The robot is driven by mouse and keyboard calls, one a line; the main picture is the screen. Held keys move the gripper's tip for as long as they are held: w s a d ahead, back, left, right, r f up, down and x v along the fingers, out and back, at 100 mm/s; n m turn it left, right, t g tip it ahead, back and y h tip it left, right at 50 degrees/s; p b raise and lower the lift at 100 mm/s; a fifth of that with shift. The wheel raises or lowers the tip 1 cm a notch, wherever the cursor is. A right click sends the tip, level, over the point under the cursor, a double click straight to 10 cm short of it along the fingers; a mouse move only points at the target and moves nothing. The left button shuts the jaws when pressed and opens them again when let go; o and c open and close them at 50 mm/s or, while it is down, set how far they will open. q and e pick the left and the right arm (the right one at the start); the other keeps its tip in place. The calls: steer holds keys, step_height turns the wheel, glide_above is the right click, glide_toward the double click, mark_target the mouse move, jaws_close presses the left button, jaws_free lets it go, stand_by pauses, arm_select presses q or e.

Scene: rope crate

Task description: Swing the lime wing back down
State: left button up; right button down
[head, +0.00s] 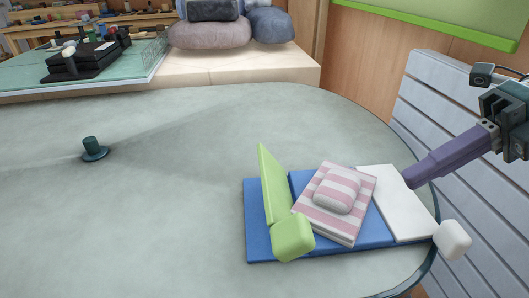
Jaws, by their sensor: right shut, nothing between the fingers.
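The lime wing (271,185) stands up on edge, near upright, across the left part of a blue board (258,233). A rounded lime knob (293,238) is at its near end. A blue strip shows on each side of the wing. My right gripper (414,177) has purple fingers that are shut and empty. It comes in from the right, above or beside the white wing, apart from the lime wing. My left gripper is out of view.
A white wing (397,201) lies flat at the right, with a white knob (453,239). A dark green peg (93,148) stands left. The table (150,220) is otherwise mostly clear.

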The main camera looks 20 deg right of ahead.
mark_target(310, 230)
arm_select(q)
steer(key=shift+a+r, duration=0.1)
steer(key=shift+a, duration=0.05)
arm_select(e)
steer(key=x, duration=1.2)
steer(key=shift+w+a+f, duration=0.1)
steer(key=shift+a, duration=0.2)
